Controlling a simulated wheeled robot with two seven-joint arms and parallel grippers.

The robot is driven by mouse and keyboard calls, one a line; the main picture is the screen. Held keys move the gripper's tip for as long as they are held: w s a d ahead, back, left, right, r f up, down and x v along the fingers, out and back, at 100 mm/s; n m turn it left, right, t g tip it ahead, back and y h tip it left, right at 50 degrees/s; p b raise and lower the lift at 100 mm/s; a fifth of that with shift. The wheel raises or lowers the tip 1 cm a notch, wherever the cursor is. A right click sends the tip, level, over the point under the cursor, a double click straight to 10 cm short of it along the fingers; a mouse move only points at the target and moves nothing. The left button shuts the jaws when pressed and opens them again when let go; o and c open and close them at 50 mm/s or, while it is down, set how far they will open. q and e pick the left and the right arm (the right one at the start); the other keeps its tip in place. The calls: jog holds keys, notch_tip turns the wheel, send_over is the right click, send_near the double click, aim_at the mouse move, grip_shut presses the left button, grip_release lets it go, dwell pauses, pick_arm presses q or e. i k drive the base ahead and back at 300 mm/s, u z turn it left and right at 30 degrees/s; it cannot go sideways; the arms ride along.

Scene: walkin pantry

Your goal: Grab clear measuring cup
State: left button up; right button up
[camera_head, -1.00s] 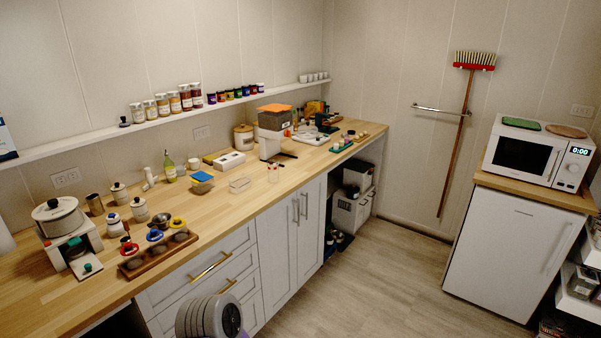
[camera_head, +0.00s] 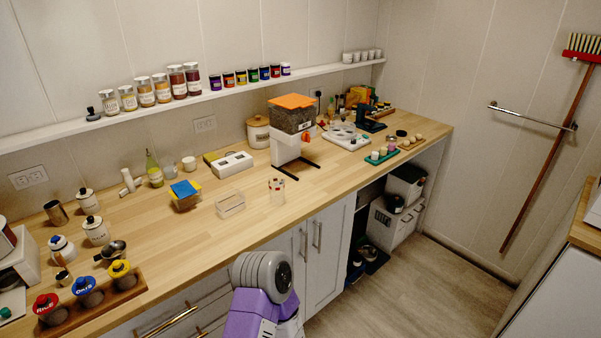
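A clear cup with red marks (camera_head: 277,191), which looks like the measuring cup, stands upright on the wooden counter (camera_head: 330,180) near its front edge. It stands apart from the clear rectangular tray (camera_head: 230,204) to its left. A grey and purple link of one of my arms shows at the bottom middle, in front of the counter and below the cup. No fingers of either gripper are in view.
A hopper machine with an orange lid (camera_head: 292,120) stands behind the cup. A wooden rack of colour-lidded jars (camera_head: 130,285) is at the front left. Bare counter surrounds the cup.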

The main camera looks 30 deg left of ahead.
aim_at(277, 191)
jog(key=i, duration=2.1)
jog(key=u, duration=3.25)
